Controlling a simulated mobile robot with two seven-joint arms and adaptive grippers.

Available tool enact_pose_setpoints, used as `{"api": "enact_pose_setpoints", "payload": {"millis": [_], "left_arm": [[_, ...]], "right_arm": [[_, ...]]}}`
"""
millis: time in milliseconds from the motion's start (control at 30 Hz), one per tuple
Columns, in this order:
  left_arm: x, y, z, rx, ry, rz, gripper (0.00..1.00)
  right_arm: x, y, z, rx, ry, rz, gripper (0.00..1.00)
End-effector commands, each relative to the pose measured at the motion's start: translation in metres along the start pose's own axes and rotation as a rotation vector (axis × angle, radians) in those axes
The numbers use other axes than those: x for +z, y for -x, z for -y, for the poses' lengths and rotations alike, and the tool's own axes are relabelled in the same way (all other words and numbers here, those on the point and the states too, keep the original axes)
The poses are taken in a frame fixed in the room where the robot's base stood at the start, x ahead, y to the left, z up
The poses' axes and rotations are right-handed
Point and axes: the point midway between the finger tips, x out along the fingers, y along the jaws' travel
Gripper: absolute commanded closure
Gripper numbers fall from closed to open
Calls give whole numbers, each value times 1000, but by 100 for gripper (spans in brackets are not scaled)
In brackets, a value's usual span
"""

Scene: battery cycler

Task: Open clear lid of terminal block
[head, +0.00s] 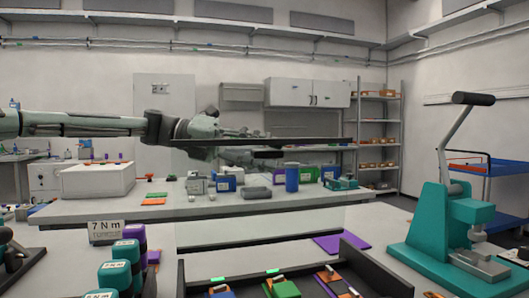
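A faint clear panel (260,225), which looks like the clear lid, stands roughly upright behind a black-walled box (380,272) at the bottom. A dark bar (310,140) runs along its top edge. My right gripper is out of view.
A teal lever press (440,235) stands on the right. Teal and purple weights (121,270) and a "7 Nm" sign (105,231) stand at the lower left. A table (100,210) behind holds a white box (98,180) and a blue cylinder (292,179).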

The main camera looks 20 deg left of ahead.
Motion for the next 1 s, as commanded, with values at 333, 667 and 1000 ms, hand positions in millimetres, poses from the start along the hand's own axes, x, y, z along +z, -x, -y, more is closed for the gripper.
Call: {"api": "enact_pose_setpoints", "payload": {"millis": [333,667,1000], "left_arm": [[0,22,-2,3,1,1,66],[0,91,0,2,-1,2,66],[0,120,1,0,-1,0,66]], "right_arm": [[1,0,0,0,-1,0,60],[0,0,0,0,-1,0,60],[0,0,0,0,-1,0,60]]}}
